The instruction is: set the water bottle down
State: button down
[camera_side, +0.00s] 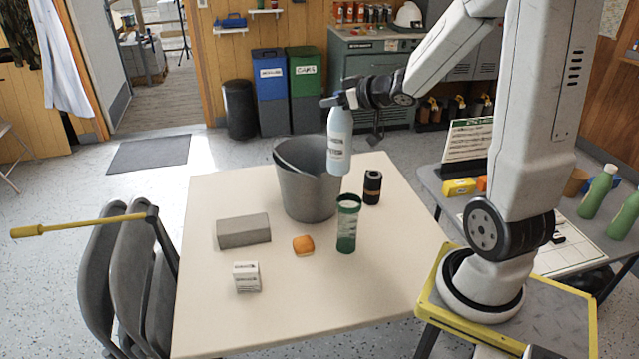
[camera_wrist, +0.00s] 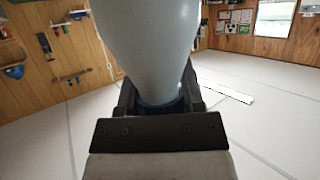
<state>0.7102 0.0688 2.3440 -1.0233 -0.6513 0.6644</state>
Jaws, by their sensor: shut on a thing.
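The water bottle (camera_side: 339,148) is pale blue and upright, held in the air over the far part of the cream table (camera_side: 210,296). In the side view it overlaps the right rim of the grey bucket (camera_side: 303,190); whether they touch I cannot tell. My gripper (camera_side: 338,101) is shut on the bottle near its top. In the wrist view the bottle (camera_wrist: 150,40) fills the upper middle, between the dark jaws of my gripper (camera_wrist: 160,105). The bottle's cap is mostly hidden by the jaws.
On the table stand a green tumbler (camera_side: 348,226), a black canister (camera_side: 372,187), a grey block (camera_side: 243,231), an orange-brown bun-like item (camera_side: 303,245) and a white box (camera_side: 247,277). Bare tabletop shows at the front and right. Folded chairs (camera_side: 105,265) stand left of the table.

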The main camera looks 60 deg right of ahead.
jog(key=s+d+f+m+g+h, duration=0.4)
jog(key=s+d+m+g+h, duration=0.4)
jog(key=s+d+m+h, duration=0.55)
notch_tip(320, 180, down, 12)
jog(key=s+d+n+y, duration=0.1)
jog(key=d+y, duration=0.1)
jog(key=shift+d+f, duration=0.2)
jog(key=shift+d, duration=0.15)
dwell(0.7)
jog(key=shift+f+y, duration=0.1)
jog(key=shift+y, duration=0.15)
jog(key=shift+f, duration=2.25)
jog(key=shift+f, duration=1.65)
jog(key=shift+s+f, duration=0.1)
